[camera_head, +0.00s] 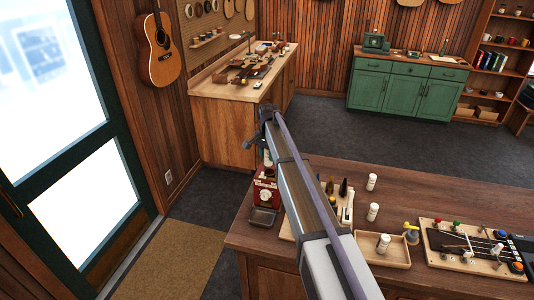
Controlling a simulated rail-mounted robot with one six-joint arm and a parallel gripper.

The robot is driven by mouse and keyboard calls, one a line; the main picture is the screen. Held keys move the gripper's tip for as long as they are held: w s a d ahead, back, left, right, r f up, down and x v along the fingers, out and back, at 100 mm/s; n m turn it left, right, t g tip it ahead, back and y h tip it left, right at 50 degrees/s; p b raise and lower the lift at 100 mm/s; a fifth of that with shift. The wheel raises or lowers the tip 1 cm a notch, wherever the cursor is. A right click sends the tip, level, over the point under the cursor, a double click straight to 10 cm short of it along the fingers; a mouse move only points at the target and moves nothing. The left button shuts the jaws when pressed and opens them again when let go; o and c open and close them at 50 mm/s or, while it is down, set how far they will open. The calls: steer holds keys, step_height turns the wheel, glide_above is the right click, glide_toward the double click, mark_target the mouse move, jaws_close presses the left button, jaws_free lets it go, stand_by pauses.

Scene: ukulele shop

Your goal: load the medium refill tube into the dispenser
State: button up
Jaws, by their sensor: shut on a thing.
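The red dispenser (265,192) stands at the left end of the wooden counter, with a dark tray at its foot; my arm hides its right side. My gripper (266,150) is small and mostly hidden behind my arm, above the dispenser. It is shut on a pale refill tube (267,158), of which only a little shows. I cannot tell whether the tube touches the dispenser. White tubes stand to the right of my arm: one at the back (371,182), one in the middle (373,211) and one in a wooden tray (384,243).
A wooden board (288,226) with dark cones and small bottles lies partly under my arm. The counter's back right is clear.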

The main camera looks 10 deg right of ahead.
mark_target(270, 165)
steer(key=shift+d+f, duration=0.15)
steer(key=shift+d, duration=0.05)
steer(key=shift+d+f+b, duration=0.1)
steer(key=shift+f+b, duration=0.25)
steer(key=shift+b, duration=0.15)
step_height(270, 165, down, 5)
steer(key=b, duration=0.4)
steer(key=shift+r+b, duration=0.1)
steer(key=shift+b, duration=0.3)
steer(key=shift+f+b, duration=0.6)
steer(key=o, duration=0.6)
steer(key=shift+o, duration=0.2)
step_height(270, 165, up, 11)
steer(key=p, duration=1.1)
steer(key=shift+r, duration=0.15)
